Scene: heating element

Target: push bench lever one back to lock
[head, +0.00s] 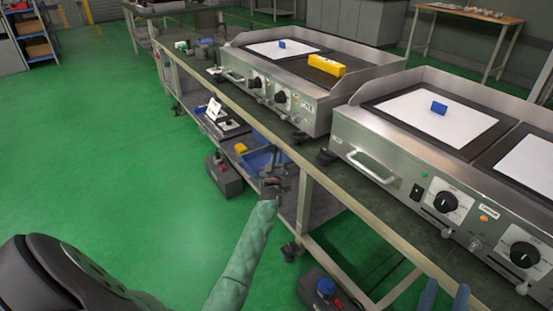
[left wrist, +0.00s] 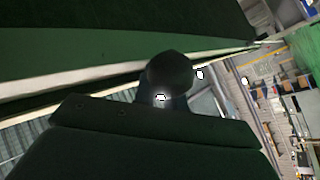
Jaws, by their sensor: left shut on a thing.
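My left gripper (head: 272,184) reaches out on a green-sleeved arm to the front side of the long bench (head: 236,100), just below the bench top and left of a bench leg. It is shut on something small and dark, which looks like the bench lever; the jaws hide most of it. In the left wrist view a dark rounded knob (left wrist: 170,70) stands close up in the middle, above a broad dark shape. The lever's exact angle cannot be made out. Two blue prongs at the lower right, apart from each other, look like my right gripper (head: 444,297), open and empty.
Two steel griddles, a farther one (head: 290,75) and a nearer one (head: 450,140), stand on the bench. A yellow block (head: 326,65) lies on the farther griddle. A blue bin (head: 262,158) sits on the lower shelf close to my left gripper. The green floor at left is clear.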

